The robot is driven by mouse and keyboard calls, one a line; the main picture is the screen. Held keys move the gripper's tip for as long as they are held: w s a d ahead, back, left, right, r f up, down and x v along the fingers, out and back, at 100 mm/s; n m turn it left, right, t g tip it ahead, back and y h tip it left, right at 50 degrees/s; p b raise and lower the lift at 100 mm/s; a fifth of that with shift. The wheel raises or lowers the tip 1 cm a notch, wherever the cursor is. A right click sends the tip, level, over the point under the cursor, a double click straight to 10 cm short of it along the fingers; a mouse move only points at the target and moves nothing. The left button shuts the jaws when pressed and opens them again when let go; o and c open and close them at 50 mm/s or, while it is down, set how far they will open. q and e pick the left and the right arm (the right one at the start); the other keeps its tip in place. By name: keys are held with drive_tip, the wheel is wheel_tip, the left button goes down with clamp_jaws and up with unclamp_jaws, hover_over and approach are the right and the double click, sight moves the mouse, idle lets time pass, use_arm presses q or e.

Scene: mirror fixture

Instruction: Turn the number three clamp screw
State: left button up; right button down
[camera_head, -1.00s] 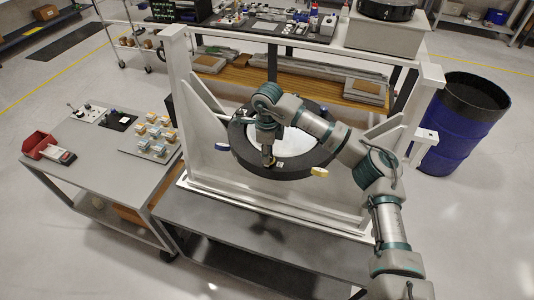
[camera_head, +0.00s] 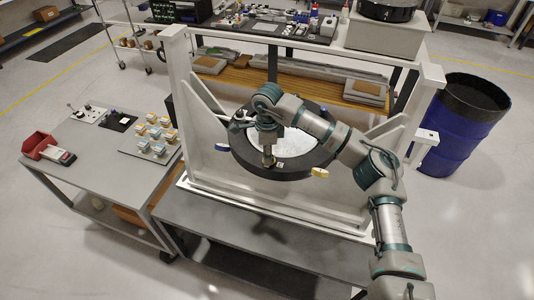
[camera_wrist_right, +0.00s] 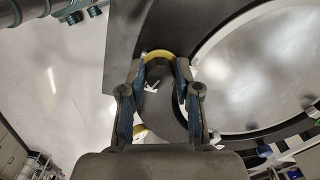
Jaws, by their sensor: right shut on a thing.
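The round mirror (camera_head: 297,142) sits in a thick black ring (camera_head: 243,161) on the white fixture frame (camera_head: 178,95). My right gripper (camera_head: 268,161) reaches down at the ring's lower front. In the right wrist view, its fingers (camera_wrist_right: 164,66) are shut on a yellow clamp screw (camera_wrist_right: 158,53). The fingers hide part of this screw, and I cannot read its number. My left gripper is not in view.
A grey side table (camera_head: 88,155) at left holds a red bin (camera_head: 38,145) and several small blocks. A blue drum (camera_head: 458,125) stands right of the frame. A workbench with loose parts is behind. Floor at the lower left is clear.

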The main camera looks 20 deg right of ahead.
drive_tip(key=c, duration=0.8)
unclamp_jaws()
drive_tip(key=shift+d+f, duration=0.1)
drive_tip(key=shift+f, duration=0.1)
drive_tip(key=shift+w, duration=0.1)
drive_tip(key=shift+r, duration=0.1)
drive_tip(key=shift+r, duration=0.2)
wheel_tip(320, 180, up, 11)
drive_tip(key=shift+w+r, duration=0.1)
drive_tip(key=shift+r, duration=0.1)
